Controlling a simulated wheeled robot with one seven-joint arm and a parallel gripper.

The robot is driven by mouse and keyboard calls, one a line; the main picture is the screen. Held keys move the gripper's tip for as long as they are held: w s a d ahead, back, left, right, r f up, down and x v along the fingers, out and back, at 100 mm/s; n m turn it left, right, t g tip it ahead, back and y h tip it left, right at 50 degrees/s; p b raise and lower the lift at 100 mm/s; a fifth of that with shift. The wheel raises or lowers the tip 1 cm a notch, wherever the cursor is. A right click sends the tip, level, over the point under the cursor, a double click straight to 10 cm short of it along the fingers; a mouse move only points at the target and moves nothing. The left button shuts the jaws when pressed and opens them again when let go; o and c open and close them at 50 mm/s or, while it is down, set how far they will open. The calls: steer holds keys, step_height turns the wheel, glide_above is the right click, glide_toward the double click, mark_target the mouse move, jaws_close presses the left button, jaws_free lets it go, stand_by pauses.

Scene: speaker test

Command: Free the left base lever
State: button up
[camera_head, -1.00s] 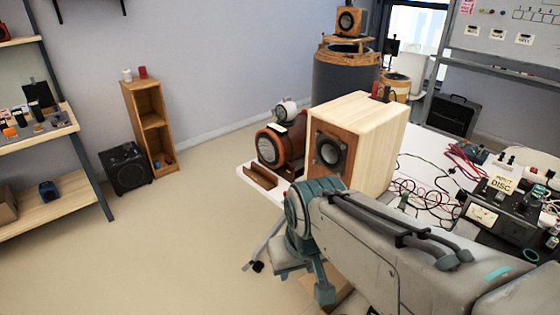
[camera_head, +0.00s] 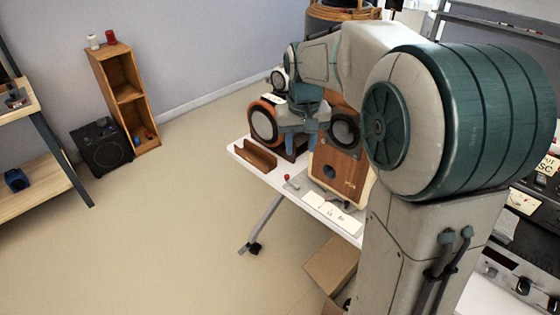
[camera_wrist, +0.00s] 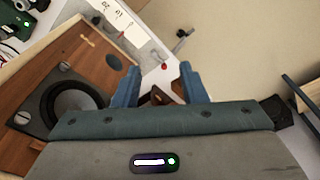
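A small lever with a red knob (camera_head: 287,178) stands on a grey plate at the front edge of the white table (camera_head: 335,216). The red knob (camera_wrist: 164,67) also shows in the wrist view, between and beyond my fingertips. I cannot tell whether it is the left base lever. My gripper (camera_head: 304,132) is open, with its two blue fingers apart and nothing seen held. It hangs above the table beside the wooden speaker (camera_head: 339,166). In the wrist view my gripper (camera_wrist: 159,76) has the speaker front (camera_wrist: 60,65) on its left.
A brown open tray (camera_head: 256,155) lies at the table's left edge. An orange-rimmed round unit (camera_head: 263,122) stands behind it. White cards (camera_head: 335,212) lie along the front edge. A cardboard box (camera_head: 330,262) is on the floor below.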

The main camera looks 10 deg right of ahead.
steer(key=g+b, duration=0.1)
steer(key=b, duration=0.2)
glide_above(287, 176)
step_height(287, 176, down, 11)
step_height(287, 176, down, 14)
steer(key=shift+r+b, duration=0.1)
steer(key=shift+b, duration=0.25)
